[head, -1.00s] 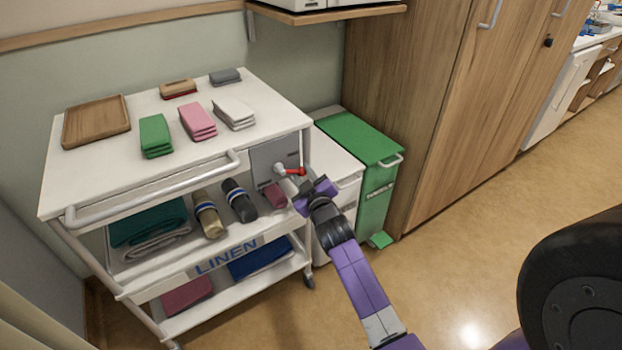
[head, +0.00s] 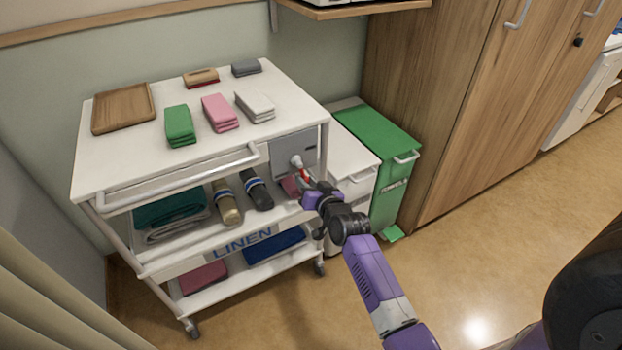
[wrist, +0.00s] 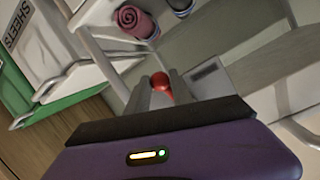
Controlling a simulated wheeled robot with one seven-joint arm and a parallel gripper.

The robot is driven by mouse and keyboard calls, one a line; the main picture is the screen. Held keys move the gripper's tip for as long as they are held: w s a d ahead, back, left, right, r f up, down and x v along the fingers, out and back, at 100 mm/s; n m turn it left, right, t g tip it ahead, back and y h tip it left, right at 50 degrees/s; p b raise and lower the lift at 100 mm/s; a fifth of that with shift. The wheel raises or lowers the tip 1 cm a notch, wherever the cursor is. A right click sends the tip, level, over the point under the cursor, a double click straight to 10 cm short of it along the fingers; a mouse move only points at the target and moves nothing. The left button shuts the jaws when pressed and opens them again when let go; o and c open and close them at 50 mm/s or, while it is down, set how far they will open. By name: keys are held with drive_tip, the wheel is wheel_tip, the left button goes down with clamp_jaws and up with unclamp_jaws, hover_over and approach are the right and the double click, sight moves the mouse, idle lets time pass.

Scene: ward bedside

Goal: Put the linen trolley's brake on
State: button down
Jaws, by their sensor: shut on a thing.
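The white linen trolley (head: 174,262) stands against the wall at the left in the head view, with folded linen on its top and shelves. A grey plate (head: 292,150) on its right end carries the brake lever (head: 304,174), which has a pale pivot and a red grip. The lever slants down to the right. My gripper (head: 309,185) is at the lever's lower end. In the wrist view, the two fingers of my gripper (wrist: 160,92) are shut on the red knob (wrist: 161,82) of the lever. Part of the lever is hidden by the fingers.
A green-lidded bin (head: 375,138) and a white bin (head: 346,157) stand just right of the trolley, close to my gripper. A wooden cupboard (head: 455,110) is behind them. The floor (head: 450,265) at the right front is clear.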

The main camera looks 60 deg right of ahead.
drive_tip(key=shift+w+a+r+m+t, duration=0.3)
drive_tip(key=shift+w+a+r+m, duration=0.15)
drive_tip(key=shift+m, duration=0.55)
drive_tip(key=c, duration=1.3)
unclamp_jaws()
drive_tip(key=shift+o, duration=0.8)
drive_tip(key=shift+f+y, duration=0.3)
drive_tip(key=shift+s, duration=0.1)
drive_tip(key=v, duration=0.7)
drive_tip(key=shift+s+a, duration=0.25)
drive_tip(key=shift+s, duration=0.05)
drive_tip(key=shift+r, duration=0.2)
